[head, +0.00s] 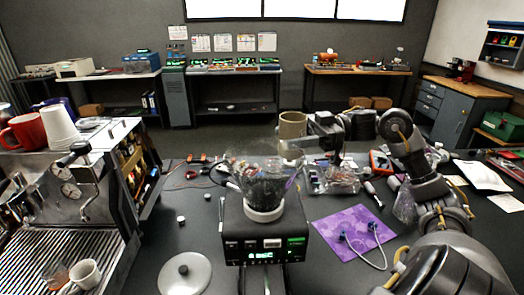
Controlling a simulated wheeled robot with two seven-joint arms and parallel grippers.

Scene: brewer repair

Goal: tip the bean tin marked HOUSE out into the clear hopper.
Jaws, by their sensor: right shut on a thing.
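The clear hopper (240,160) stands on top of the dark grinder (262,231) in the middle of the bench. Dark contents show inside the hopper. A tan, can-shaped tin (292,124) is up behind and slightly right of the hopper, looking roughly upright. My right gripper (306,144) is shut on this tin from its right side. I cannot read a HOUSE mark on it from here, and its contents are not visible. A round grey lid (185,273) lies on the bench at front left. My left gripper is out of view.
An espresso machine (62,190) with cups stands at the left. A purple mat (352,232) with a cable lies right of the grinder. Loose parts and tools clutter the bench behind. The bench between the lid and the grinder is mostly clear.

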